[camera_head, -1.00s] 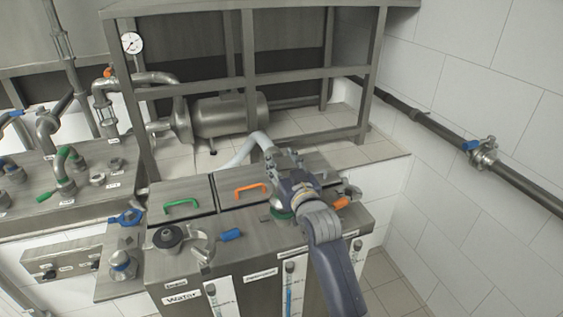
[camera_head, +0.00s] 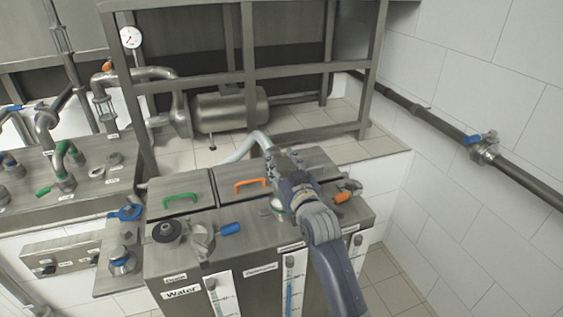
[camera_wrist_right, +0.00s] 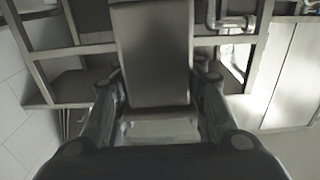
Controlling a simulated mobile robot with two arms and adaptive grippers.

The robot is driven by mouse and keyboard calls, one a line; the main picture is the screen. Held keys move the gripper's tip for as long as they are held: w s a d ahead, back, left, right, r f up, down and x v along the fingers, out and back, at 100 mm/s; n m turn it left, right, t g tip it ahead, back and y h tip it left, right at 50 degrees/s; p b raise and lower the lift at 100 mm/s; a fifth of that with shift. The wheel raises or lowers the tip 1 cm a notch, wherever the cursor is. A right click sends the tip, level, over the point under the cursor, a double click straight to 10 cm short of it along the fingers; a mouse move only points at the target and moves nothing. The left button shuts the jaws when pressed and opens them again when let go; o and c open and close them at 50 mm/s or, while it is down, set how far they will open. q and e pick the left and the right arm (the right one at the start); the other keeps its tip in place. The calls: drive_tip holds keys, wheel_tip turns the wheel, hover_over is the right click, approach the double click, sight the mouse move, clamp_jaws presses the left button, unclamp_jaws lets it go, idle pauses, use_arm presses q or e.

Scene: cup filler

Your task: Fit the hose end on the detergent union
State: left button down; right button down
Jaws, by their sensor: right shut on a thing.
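My right gripper (camera_head: 278,158) is above the back part of the steel tank and is shut on the hose end. The pale hose (camera_head: 240,149) runs from it to the back left. In the right wrist view a grey block-like part, the hose end (camera_wrist_right: 152,55), stands between the two fingers (camera_wrist_right: 157,90). A fitting with a green ring (camera_head: 279,208), seemingly the detergent union, sits on the tank top just below my wrist. My arm partly hides it, and the hose end appears apart from it. My left gripper is out of view.
The tank lid has green (camera_head: 181,198) and orange (camera_head: 250,184) handles. A black-capped union (camera_head: 167,231) and a blue-handled valve (camera_head: 229,229) are at the front left, and an orange-handled valve (camera_head: 342,197) is at the right. A steel frame (camera_head: 250,75) stands behind.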

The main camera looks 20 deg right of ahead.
drive_tip(key=shift+f, duration=0.1)
drive_tip(key=c, duration=0.9)
unclamp_jaws()
drive_tip(key=shift+s, duration=0.1)
drive_tip(key=shift+c, duration=0.2)
drive_tip(key=shift+f, duration=0.35)
drive_tip(key=s, duration=1.2)
wheel_tip(320, 180, up, 6)
drive_tip(key=p, duration=0.5)
drive_tip(key=shift+d+f, duration=0.15)
drive_tip(key=shift+f, duration=0.05)
drive_tip(key=shift+f, duration=0.1)
